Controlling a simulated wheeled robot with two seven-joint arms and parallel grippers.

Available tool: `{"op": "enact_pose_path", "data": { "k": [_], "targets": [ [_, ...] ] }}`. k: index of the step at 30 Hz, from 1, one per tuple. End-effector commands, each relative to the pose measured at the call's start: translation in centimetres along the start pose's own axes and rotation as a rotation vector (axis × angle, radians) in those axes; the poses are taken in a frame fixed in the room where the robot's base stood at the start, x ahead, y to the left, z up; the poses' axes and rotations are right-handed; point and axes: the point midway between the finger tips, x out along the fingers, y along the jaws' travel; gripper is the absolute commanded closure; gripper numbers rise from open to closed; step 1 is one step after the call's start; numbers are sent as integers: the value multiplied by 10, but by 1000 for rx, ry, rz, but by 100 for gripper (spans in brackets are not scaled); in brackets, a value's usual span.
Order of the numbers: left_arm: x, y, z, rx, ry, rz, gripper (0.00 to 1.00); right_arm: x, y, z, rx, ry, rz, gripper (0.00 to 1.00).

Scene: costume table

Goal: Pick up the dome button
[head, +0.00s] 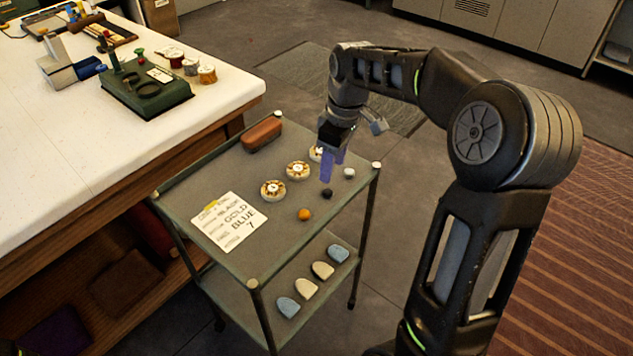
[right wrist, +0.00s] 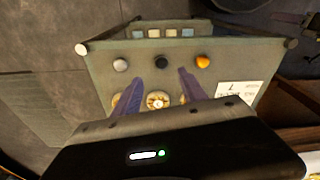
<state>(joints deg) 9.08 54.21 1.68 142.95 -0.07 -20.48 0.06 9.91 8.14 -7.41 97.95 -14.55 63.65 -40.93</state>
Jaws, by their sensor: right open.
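Three small rounded buttons sit in a row on the cart top: an orange one (head: 304,214), a dark one (head: 327,193) and a white one (head: 349,173). The right wrist view also shows the orange (right wrist: 203,61), dark (right wrist: 162,59) and white (right wrist: 121,65) ones. I cannot tell by shape alone which is the dome button. My right gripper (head: 332,168), with purple fingers, is open and empty above the cart, close to the dark button. In the right wrist view the dark button shows between and beyond the fingertips (right wrist: 158,78). My left gripper is out of view.
Round patterned discs (head: 272,190) stand behind the buttons. A card (head: 229,221) reading "BLACK GOLD BLUE 7" and a brown block (head: 262,134) lie on the cart top (head: 270,247). Rounded pieces (head: 288,307) rest on the lower shelf. A white worktable (head: 70,150) stands at left.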

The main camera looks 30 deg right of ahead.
Motion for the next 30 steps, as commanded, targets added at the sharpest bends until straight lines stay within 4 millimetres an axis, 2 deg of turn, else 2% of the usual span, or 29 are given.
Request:
{"op": "enact_pose_path", "data": {
  "k": [8, 17, 26, 30],
  "targets": [
    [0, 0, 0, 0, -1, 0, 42, 0, 0, 1, 0, -1, 0, 50],
    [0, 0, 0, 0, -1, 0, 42, 25, 0, 1, 0, -2, -1, 50],
    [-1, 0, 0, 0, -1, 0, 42, 26, 0, 1, 0, -1, 0, 50],
    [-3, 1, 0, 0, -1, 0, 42, 36, -1, 1, 0, -4, -3, 50]
  ]
}}
